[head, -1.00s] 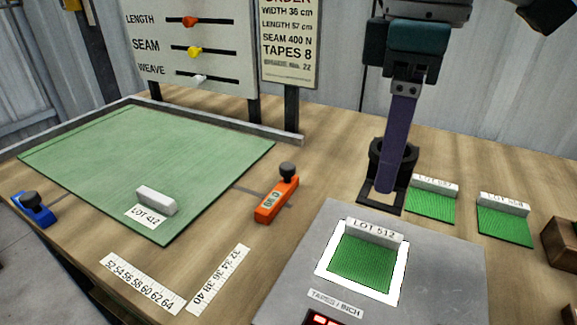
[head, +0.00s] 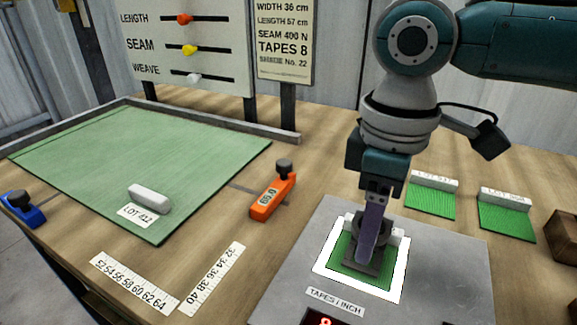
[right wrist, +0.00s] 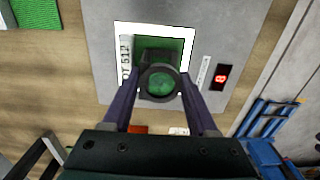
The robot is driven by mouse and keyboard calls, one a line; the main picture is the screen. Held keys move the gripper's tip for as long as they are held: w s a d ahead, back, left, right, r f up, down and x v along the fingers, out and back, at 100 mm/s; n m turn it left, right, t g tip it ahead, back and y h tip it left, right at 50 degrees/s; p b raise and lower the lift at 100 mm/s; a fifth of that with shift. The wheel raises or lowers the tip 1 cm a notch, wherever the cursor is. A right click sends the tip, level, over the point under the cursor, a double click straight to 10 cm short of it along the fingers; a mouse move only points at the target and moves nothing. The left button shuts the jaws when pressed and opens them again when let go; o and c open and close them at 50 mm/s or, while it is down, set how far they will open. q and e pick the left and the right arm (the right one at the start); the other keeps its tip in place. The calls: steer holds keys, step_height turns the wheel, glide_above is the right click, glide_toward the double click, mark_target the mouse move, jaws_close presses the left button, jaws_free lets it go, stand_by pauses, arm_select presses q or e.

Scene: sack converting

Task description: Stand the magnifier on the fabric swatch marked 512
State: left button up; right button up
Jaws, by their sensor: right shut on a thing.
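The black magnifier (head: 363,265) is upright over the green fabric swatch (head: 344,249), inside the white frame on the grey plate. Its base looks flat on the cloth; I cannot tell whether it carries weight there. My right gripper (head: 366,252) is shut on the magnifier from above, one finger on each side. In the right wrist view the lens ring (right wrist: 160,83) lies between the fingers, with green cloth showing through it. The 512 label (right wrist: 126,62) stands along the swatch's edge; my gripper hides much of it in the head view. My left gripper is out of view.
Two other green swatches (head: 431,201) (head: 506,219) with white label blocks lie to the right. A red-lit display (right wrist: 221,77) is on the plate. A green mat (head: 140,165), orange slider (head: 271,198) and rulers (head: 135,283) lie left. A wooden block (head: 560,243) is far right.

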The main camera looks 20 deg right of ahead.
steer(key=shift+f, duration=0.15)
steer(key=o, duration=1.4)
steer(key=shift+c, duration=0.2)
